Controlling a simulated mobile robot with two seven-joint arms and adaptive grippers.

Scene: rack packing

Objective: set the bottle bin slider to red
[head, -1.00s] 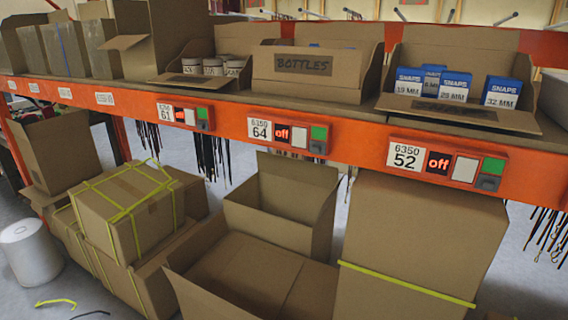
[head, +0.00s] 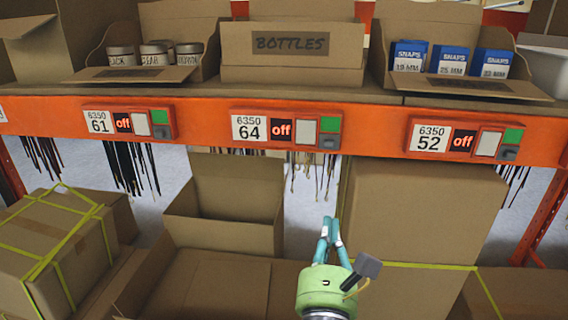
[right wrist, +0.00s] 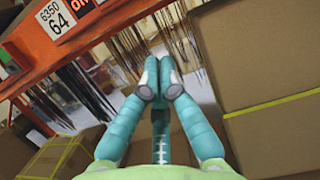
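The bottle bin (head: 290,76), a cardboard box marked BOTTLES, stands on the orange shelf. Below it is the panel labelled 6350 64 (head: 249,127), with a display reading "off" (head: 281,130), a pale square button and a green patch (head: 330,124). The slider (head: 328,142), a dark grey knob, sits at the lower right just below the green; no red patch shows beside it. My right gripper (head: 330,222) is below this panel, apart from it, with its teal fingers together and empty. The right wrist view shows the fingertips (right wrist: 160,79) meeting and the 64 label (right wrist: 55,20). My left gripper is out of view.
Similar panels labelled 61 (head: 98,122) and 52 (head: 431,138) flank it on the orange beam (head: 380,141). Dark strips hang beneath the beam. A tall closed carton (head: 420,210) stands right of my gripper, and an open carton (head: 225,225) is to its left.

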